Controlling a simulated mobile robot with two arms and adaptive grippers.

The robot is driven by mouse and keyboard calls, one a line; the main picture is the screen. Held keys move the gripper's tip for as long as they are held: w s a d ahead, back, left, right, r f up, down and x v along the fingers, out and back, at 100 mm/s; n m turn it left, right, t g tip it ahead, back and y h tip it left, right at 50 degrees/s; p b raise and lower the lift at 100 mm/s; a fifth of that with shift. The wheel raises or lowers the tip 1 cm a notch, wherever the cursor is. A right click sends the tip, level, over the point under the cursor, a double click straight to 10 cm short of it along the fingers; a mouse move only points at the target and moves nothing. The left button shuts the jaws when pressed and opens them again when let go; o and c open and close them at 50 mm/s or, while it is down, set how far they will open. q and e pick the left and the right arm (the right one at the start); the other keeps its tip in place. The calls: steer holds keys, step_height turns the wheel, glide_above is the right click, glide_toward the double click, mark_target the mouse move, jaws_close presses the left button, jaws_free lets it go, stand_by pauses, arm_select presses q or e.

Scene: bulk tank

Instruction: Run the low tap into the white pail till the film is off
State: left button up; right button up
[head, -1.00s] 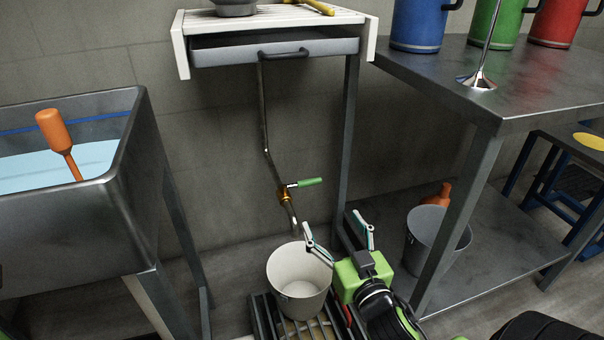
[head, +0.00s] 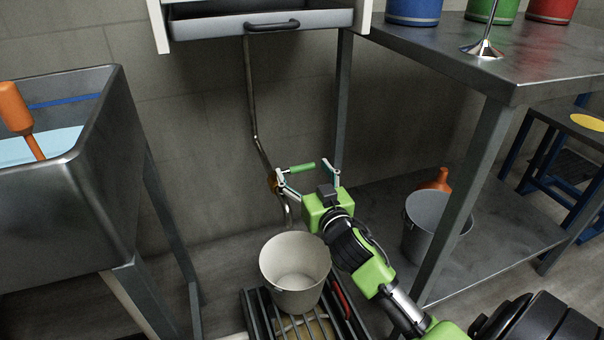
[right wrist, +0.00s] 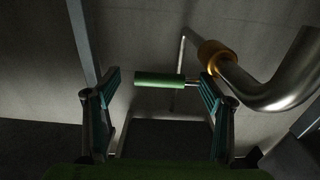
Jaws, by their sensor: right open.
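The low tap has a brass body (head: 273,182) on a thin pipe and a green lever (head: 301,169) pointing sideways to the right. Its curved spout (head: 288,214) hangs above the white pail's back rim; no water shows. The white pail (head: 296,284) stands upright on a slatted rack, its inside looking empty. My right gripper (head: 309,173) is open at the lever. In the right wrist view the green lever (right wrist: 160,80) lies crosswise near the open fingertips (right wrist: 157,85), and the brass body (right wrist: 215,55) is beyond the right finger. My left gripper is out of view.
A steel basin (head: 70,215) stands at left with an orange-handled tool (head: 16,108). A steel table (head: 450,60) stands at right, with a grey bucket (head: 428,225) on its lower shelf. A drawer (head: 255,27) is above the tap. Bare wall lies behind.

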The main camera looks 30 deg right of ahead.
steer(key=shift+x, duration=0.8)
steer(key=shift+c, duration=0.4)
steer(key=c, duration=1.5)
steer(key=shift+c, duration=0.2)
